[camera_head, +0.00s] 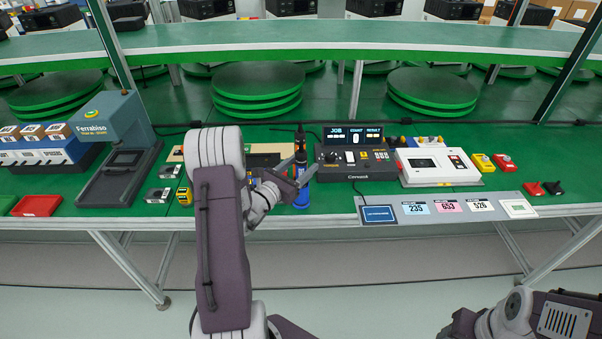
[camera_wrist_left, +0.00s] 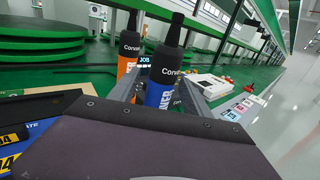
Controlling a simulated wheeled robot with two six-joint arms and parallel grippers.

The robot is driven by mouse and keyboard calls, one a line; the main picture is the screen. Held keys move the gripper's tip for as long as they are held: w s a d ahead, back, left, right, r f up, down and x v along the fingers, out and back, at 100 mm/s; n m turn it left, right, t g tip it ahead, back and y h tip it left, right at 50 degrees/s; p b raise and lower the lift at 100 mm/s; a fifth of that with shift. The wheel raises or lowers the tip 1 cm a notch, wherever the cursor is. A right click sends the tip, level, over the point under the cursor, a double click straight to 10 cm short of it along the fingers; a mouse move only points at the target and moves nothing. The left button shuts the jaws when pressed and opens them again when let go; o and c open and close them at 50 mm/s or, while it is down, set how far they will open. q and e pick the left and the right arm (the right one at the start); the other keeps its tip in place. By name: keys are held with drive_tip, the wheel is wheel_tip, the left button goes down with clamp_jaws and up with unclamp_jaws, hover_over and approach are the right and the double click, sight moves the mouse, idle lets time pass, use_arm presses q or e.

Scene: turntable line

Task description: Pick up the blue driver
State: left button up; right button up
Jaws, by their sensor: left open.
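The blue driver (camera_head: 302,197) stands upright at the front of the green bench, with a black upper part and a blue lower part. In the left wrist view the blue driver (camera_wrist_left: 160,92) is close ahead, with an orange driver (camera_wrist_left: 128,62) behind it to the left. My left gripper (camera_head: 299,172) is open, its fingers on either side of the blue driver. I cannot tell whether they touch it. The gripper hides part of the driver. My right arm shows at the lower right, but its jaws do not.
A black control box (camera_head: 354,160) and a white device (camera_head: 437,166) stand right of the driver. A label strip (camera_head: 450,207) runs along the front edge. A grey-blue press (camera_head: 116,145) and a red tray (camera_head: 36,205) are at the left. A raised green shelf (camera_head: 300,38) spans the back.

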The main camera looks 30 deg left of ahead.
use_arm(q)
drive_tip(key=shift+w+d, duration=0.2)
drive_tip(key=shift+w, duration=1)
drive_tip(key=shift+w+f, duration=0.1)
drive_tip(key=shift+w, duration=0.1)
drive_tip(key=shift+s, duration=0.1)
drive_tip(key=c, duration=0.7)
clamp_jaws()
